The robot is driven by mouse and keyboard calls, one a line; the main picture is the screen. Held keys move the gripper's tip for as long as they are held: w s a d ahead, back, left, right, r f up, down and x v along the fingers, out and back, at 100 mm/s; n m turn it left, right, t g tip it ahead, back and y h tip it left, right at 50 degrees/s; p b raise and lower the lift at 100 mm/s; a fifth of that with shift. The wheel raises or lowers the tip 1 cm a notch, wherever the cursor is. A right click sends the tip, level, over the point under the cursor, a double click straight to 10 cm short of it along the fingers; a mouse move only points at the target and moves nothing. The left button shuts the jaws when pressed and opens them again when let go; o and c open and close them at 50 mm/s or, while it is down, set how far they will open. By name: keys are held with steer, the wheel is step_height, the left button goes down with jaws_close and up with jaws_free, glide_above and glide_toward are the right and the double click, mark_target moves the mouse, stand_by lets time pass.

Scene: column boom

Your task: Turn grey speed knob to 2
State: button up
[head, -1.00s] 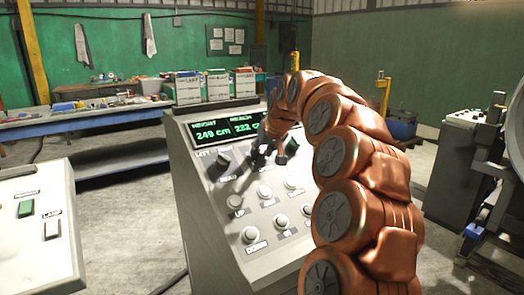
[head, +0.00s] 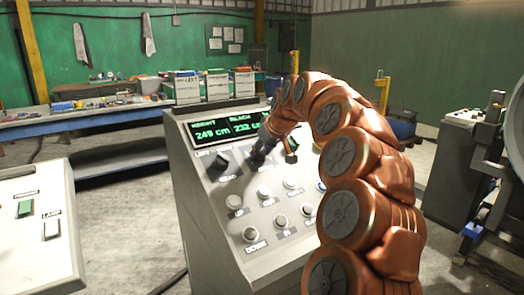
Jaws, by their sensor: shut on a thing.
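A sloped grey control console (head: 190,215) stands in the middle of the head view, with a lit display (head: 222,130) at its top. Below the display is a row of dark knobs. The left knob (head: 221,162) is uncovered, and a greenish one (head: 291,156) shows at the right, beside my arm. My gripper (head: 260,155) reaches down onto the middle of this row and is shut on a dark knob there, apparently the grey speed knob. The fingers mostly hide this knob, so its pointer and scale marks cannot be read.
Several round pale buttons, one (head: 250,234) at the lower left, sit on the console below the knobs. A second panel (head: 35,235) is at the left edge. Labelled boxes (head: 215,86) stand behind the console. A dark machine (head: 465,170) stands at right.

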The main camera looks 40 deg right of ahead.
steer(key=o, duration=1.1)
steer(key=shift+o, duration=0.2)
steer(key=v, duration=1.2)
